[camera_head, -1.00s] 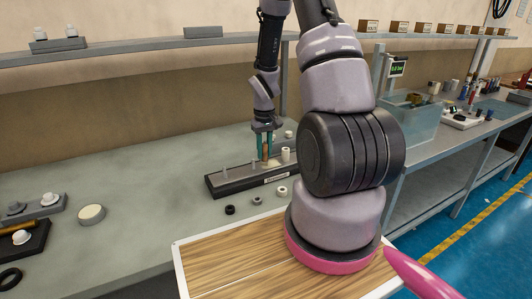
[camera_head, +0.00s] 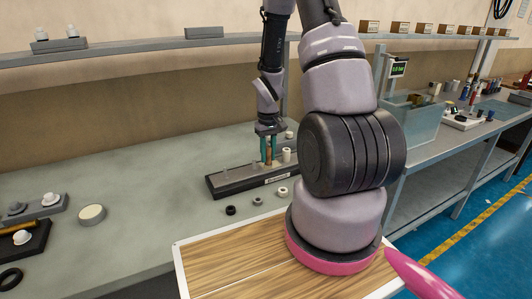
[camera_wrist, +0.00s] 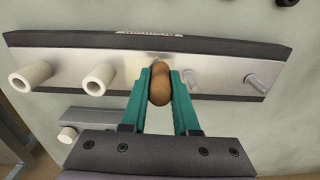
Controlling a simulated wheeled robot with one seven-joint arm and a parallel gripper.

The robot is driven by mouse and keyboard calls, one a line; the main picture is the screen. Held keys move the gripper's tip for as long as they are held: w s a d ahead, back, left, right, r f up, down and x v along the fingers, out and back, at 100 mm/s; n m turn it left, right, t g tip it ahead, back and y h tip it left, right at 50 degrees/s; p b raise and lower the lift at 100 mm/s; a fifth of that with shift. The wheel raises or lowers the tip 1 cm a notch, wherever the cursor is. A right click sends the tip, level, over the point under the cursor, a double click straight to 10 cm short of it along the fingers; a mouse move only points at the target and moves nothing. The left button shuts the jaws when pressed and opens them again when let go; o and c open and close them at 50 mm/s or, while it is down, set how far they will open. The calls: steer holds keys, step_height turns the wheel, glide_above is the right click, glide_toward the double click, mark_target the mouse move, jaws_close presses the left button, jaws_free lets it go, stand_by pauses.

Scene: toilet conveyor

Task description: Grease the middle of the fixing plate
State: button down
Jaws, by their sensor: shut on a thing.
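The fixing plate is a long metal strip on a dark base (camera_head: 228,184) on the grey bench. In the wrist view the plate (camera_wrist: 215,78) carries two white sleeves (camera_wrist: 98,78) on the left and metal pins (camera_wrist: 257,82) on the right. My gripper (camera_head: 269,160) points down over the middle of the plate, its teal fingers shut on a brown rounded handle (camera_wrist: 160,88). The handle's lower end is hidden, so I cannot tell whether it touches the plate. A faint yellowish tint shows on the plate near the fingertips.
A black ring (camera_head: 230,210), a grey ring (camera_head: 258,202) and a white ring (camera_head: 282,191) lie in front of the plate. A round cream-topped tin (camera_head: 92,214) and fixtures with white knobs stand left. A shelf (camera_head: 130,50) runs behind. The bench between is clear.

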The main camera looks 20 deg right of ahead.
steer(key=shift+s, duration=0.2)
steer(key=shift+w, duration=1.9)
steer(key=shift+s+r, duration=0.1)
steer(key=shift+s, duration=1.8)
steer(key=shift+w, duration=1.9)
steer(key=shift+s+f, duration=0.2)
steer(key=shift+s, duration=1.75)
steer(key=shift+w+r, duration=0.15)
steer(key=shift+w, duration=0.85)
steer(key=shift+w+r, duration=0.1)
steer(key=shift+w, duration=0.85)
steer(key=c, duration=1.4)
jaws_free()
jaws_close()
step_height(320, 180, up, 8)
